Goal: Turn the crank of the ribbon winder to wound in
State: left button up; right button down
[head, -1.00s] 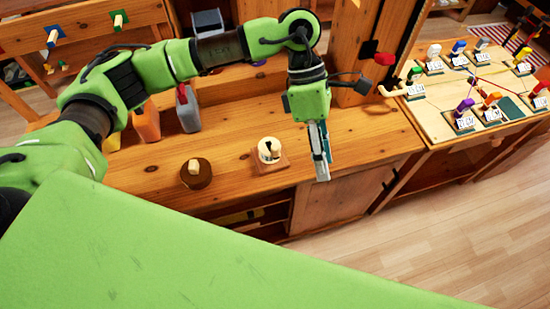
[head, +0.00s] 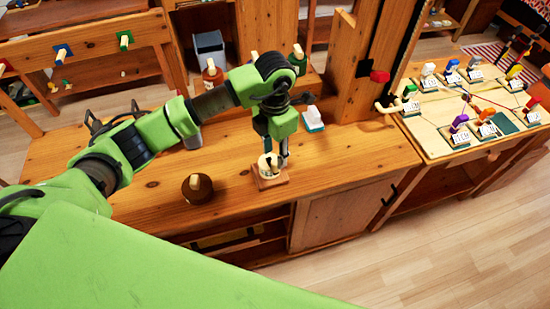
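What looks like the ribbon winder (head: 271,180), a small square wooden base with a round cream top and a dark mark, sits near the front edge of the wooden bench. My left gripper (head: 275,155) points down right over it. Its two fingers are apart, one at the cream top and one at its right side. Its fingers hide part of the top, and I cannot tell whether they touch the crank. My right gripper is out of view.
A dark brown round piece with a pale peg (head: 198,188) stands left of the winder on the bench (head: 345,155). A white-and-teal block (head: 313,120) lies behind. A board with several coloured switches (head: 440,135) is at right. The bench front right is clear.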

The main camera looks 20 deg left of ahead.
aim_at(275, 162)
pick_arm(q)
jog(key=shift+f+p, duration=0.45)
jog(key=shift+f, duration=2)
grip_shut()
